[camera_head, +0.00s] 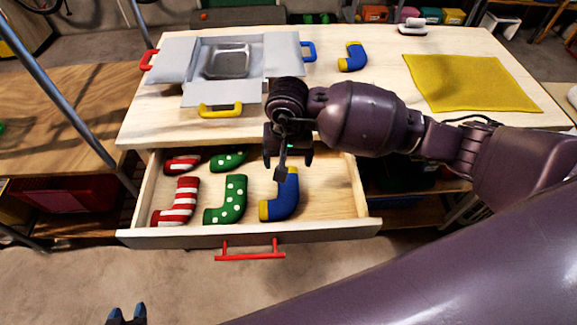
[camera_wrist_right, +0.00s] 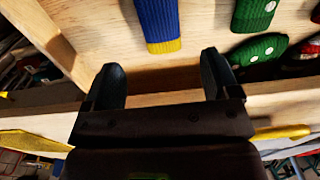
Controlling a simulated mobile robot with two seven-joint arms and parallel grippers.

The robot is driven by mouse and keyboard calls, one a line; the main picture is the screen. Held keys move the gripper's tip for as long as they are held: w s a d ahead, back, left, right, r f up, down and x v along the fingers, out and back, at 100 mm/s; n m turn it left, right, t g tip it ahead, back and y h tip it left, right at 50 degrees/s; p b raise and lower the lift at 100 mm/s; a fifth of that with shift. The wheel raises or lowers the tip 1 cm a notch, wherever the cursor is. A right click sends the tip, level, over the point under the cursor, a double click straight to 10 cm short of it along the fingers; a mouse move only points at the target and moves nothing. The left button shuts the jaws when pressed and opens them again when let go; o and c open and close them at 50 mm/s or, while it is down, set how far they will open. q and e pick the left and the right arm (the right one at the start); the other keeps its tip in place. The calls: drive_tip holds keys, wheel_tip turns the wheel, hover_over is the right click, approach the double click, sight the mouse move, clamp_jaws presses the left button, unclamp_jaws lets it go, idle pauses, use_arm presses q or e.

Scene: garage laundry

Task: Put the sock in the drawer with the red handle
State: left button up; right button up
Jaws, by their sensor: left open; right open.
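The drawer with the red handle (camera_head: 250,256) is pulled open under the table. In it lie a blue sock with yellow ends (camera_head: 284,200), two green dotted socks (camera_head: 228,203) and two red-and-white striped socks (camera_head: 178,203). Another blue sock with a yellow end (camera_head: 351,57) lies on the tabletop. My right gripper (camera_head: 288,163) is over the drawer, near the upper end of the blue sock there. In the right wrist view its open fingers (camera_wrist_right: 164,68) are empty, with the blue sock (camera_wrist_right: 158,22) just beyond them. My left gripper (camera_head: 127,316) is open at the bottom edge.
A grey open box (camera_head: 178,52) with red, blue and yellow handles stands on the table at the back left. A yellow cloth (camera_head: 470,82) lies at the right, and a white-and-dark object (camera_head: 412,27) behind it. The drawer's right part is bare.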

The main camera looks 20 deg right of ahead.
wheel_tip(320, 180, up, 8)
idle(0.4)
idle(0.9)
